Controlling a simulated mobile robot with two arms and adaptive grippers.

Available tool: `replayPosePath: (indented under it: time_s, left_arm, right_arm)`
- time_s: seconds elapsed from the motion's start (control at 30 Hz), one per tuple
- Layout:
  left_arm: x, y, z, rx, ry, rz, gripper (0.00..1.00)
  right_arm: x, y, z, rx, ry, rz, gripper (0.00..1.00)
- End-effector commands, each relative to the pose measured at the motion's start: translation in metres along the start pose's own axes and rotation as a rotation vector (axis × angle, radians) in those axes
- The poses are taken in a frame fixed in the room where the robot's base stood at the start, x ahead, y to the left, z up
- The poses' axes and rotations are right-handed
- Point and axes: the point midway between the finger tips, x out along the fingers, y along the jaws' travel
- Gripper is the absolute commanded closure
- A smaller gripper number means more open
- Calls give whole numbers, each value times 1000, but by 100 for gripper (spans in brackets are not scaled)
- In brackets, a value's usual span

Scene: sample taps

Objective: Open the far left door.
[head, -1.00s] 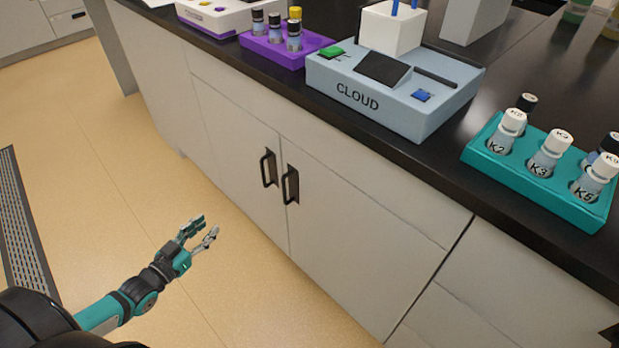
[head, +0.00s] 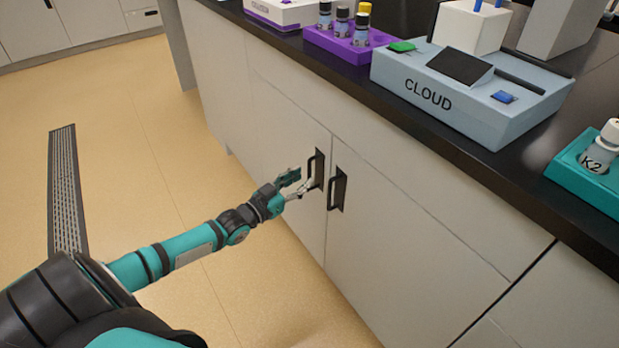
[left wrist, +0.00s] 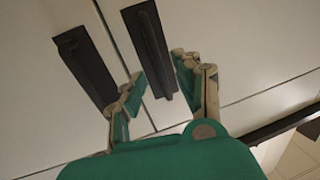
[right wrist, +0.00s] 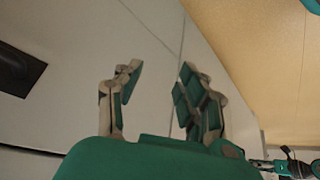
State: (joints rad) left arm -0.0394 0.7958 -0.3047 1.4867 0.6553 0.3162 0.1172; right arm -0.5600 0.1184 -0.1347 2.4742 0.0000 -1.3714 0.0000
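The left cabinet door (head: 282,137) is shut, with a black vertical bar handle (head: 315,170) near its right edge. My left gripper (head: 297,187) is open at this handle. In the left wrist view, one dark handle (left wrist: 150,50) reaches down between the two open fingertips (left wrist: 155,88); I cannot tell whether they touch it. The neighbouring door (head: 400,240) has its own handle (head: 338,188), which also shows in the left wrist view (left wrist: 86,65), outside the fingers. My right gripper (right wrist: 160,85) is open and empty before a pale cabinet front, outside the head view.
The black counter (head: 350,75) overhangs the doors. On it stand the CLOUD device (head: 440,98), a purple vial rack (head: 335,44) and a teal rack (head: 585,180). Open tan floor (head: 150,120) with a grate (head: 66,190) lies left of the cabinets.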

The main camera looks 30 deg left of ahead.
Motion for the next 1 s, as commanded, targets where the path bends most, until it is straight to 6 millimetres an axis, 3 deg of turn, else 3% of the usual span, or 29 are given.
replayPosePath:
  time_s: [0.3, 0.7, 1.0]
  left_arm:
    - [33, 0, 0, 0, 2, 0, 67]
    - [38, 0, -1, 0, 1, 0, 67]
    - [38, 0, -1, 0, 1, 0, 100]
  right_arm:
    - [6, -7, -49, -6, 237, -14, 60]
    - [4, -8, -59, -7, 283, -16, 60]
    - [4, -8, -58, -7, 281, -15, 60]
